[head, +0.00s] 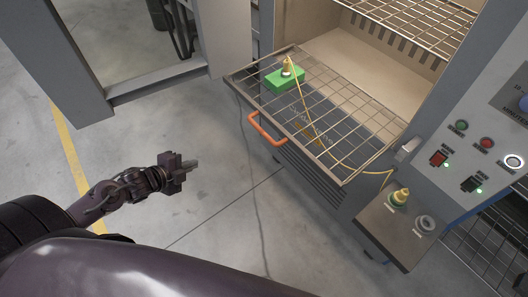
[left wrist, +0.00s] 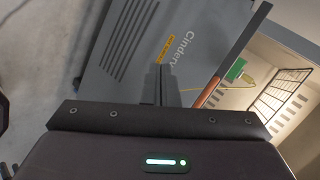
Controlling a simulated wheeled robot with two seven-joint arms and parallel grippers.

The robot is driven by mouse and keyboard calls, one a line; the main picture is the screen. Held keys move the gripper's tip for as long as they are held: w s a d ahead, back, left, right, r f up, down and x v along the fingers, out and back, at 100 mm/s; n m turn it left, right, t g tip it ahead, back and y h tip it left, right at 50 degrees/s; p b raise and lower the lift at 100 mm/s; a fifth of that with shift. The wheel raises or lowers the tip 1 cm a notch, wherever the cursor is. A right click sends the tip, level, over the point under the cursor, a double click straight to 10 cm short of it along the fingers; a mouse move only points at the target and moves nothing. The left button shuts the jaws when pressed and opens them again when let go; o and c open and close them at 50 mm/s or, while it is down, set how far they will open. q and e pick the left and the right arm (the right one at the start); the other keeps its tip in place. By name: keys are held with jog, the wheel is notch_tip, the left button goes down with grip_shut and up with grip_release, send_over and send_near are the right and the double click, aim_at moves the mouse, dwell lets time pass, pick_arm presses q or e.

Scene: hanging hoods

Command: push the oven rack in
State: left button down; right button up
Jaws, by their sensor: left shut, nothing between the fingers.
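The oven rack (head: 304,150) is a wire grid with a dark rim, pulled out of the open oven (head: 345,55) in the head view. A green block (head: 285,79) with a brass-coloured fitting (head: 287,66) sits on the rack's far left part. My left gripper (head: 190,163) is shut and empty, in the air left of the handle and apart from it. In the left wrist view its fingers (left wrist: 165,85) show before the grey oven front, with the rack's edge (left wrist: 235,50) seen to the right. My right gripper is not seen.
A yellow cable (head: 318,128) runs from the fitting across the rack to a small side shelf (head: 380,222). A control panel (head: 470,150) with buttons is at right. A grey cabinet frame (head: 155,85) stands at upper left. The floor before the rack is clear.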

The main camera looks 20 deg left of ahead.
pick_arm(q)
jog(key=d+r+m+h+b, duration=0.1)
jog(key=d+r+m+h, duration=0.3)
jog(key=d+r+m, duration=0.5)
jog(key=w+d+f+n, duration=0.1)
jog(key=w+d+f, duration=0.3)
jog(key=w+d, duration=0.6)
jog(key=shift+w+d+n+g, duration=0.15)
jog(key=shift+d+n+g, duration=0.15)
jog(key=shift+d+n, duration=0.1)
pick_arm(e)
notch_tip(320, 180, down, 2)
pick_arm(q)
jog(key=shift+w, duration=0.1)
